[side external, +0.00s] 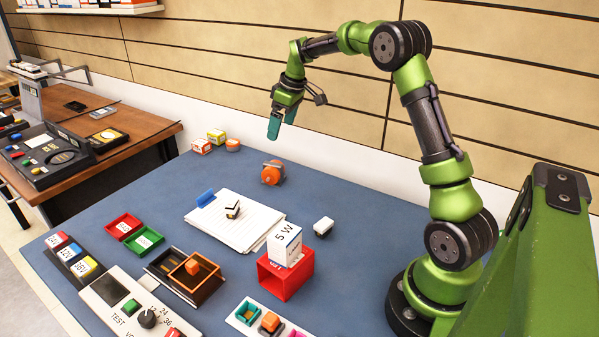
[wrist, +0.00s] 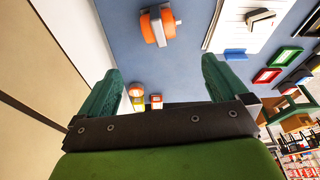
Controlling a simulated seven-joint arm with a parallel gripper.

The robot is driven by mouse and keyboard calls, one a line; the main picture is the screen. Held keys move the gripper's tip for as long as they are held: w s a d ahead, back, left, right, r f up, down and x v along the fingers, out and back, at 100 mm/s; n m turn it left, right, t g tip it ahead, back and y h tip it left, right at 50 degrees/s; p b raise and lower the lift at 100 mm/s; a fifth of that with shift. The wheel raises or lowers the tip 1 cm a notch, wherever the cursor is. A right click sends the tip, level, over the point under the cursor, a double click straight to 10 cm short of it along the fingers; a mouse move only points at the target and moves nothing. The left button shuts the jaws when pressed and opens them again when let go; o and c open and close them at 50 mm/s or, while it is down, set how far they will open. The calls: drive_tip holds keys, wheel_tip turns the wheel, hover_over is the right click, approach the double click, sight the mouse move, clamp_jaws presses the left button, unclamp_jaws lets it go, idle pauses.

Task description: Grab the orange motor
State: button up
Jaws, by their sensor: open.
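The orange motor (side external: 272,173) is a short orange cylinder with a grey band, lying on the blue table (side external: 330,200) near its back edge. In the wrist view the orange motor (wrist: 157,26) shows at the top, beyond and between the fingers. My gripper (side external: 281,124) hangs above the back of the table, over the motor's area and clear of it, fingers pointing down. In the wrist view my gripper (wrist: 165,85) has its two teal fingers wide apart with nothing between them.
A clipboard (side external: 225,222) with paper lies in front of the motor. A red box (side external: 285,278) with a white carton (side external: 284,245) on top stands nearer the camera. Small boxes (side external: 208,142) sit at the back left.

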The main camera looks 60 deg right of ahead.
sight(273, 163)
drive_tip(key=x, duration=1.1)
drive_tip(key=shift+f, duration=0.35)
drive_tip(key=x, duration=0.5)
drive_tip(key=shift+s+f, duration=0.15)
drive_tip(key=shift+s, duration=0.05)
drive_tip(key=c, duration=1.4)
drive_tip(key=shift+c, duration=0.3)
